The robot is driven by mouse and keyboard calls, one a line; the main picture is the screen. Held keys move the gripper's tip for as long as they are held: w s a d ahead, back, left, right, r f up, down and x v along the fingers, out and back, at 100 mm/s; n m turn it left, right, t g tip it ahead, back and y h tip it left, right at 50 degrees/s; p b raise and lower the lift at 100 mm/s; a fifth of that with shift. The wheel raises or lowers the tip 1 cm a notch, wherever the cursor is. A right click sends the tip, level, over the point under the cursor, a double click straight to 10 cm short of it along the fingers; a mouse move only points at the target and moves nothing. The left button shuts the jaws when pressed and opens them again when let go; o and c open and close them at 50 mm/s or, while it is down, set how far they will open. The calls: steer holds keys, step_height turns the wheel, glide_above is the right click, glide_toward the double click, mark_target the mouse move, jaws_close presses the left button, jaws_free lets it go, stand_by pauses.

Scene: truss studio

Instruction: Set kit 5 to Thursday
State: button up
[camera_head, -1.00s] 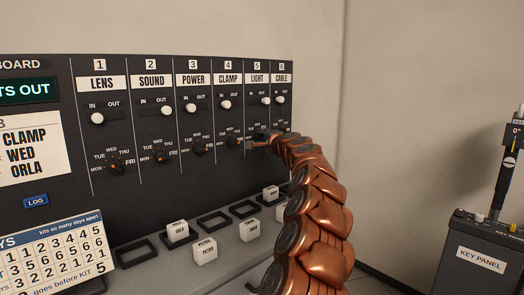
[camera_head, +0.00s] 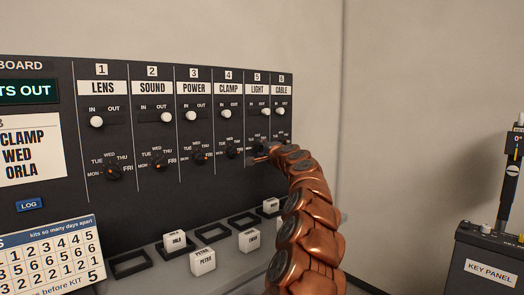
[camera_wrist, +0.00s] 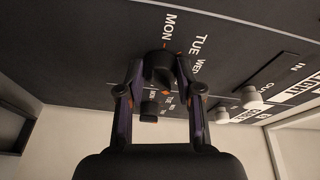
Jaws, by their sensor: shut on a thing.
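Kit 5's column, LIGHT (camera_head: 257,90), is near the right of the board in the head view. Its slider knob (camera_head: 266,111) is toward OUT. Below it, my gripper (camera_head: 262,151) covers most of the day dial. In the wrist view, the black day dial (camera_wrist: 158,68) sits between my two fingers (camera_wrist: 160,72), which are closed on its sides. MON and TUE are printed near the dial, with WED partly visible. A small orange mark shows at its edge, between MON and TUE. The THU mark is hidden.
Kit 6's dial (camera_wrist: 150,108) is close beside my fingers. Other dials, such as CLAMP's (camera_head: 232,149), line the board to the left. Labelled blocks (camera_head: 203,262) and black frames (camera_head: 129,263) are on the ledge below. A key panel (camera_head: 490,270) stands at right.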

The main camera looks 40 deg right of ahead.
steer(key=o, duration=1.2)
steer(key=shift+c, duration=0.2)
steer(key=v, duration=1.2)
stand_by(0.5)
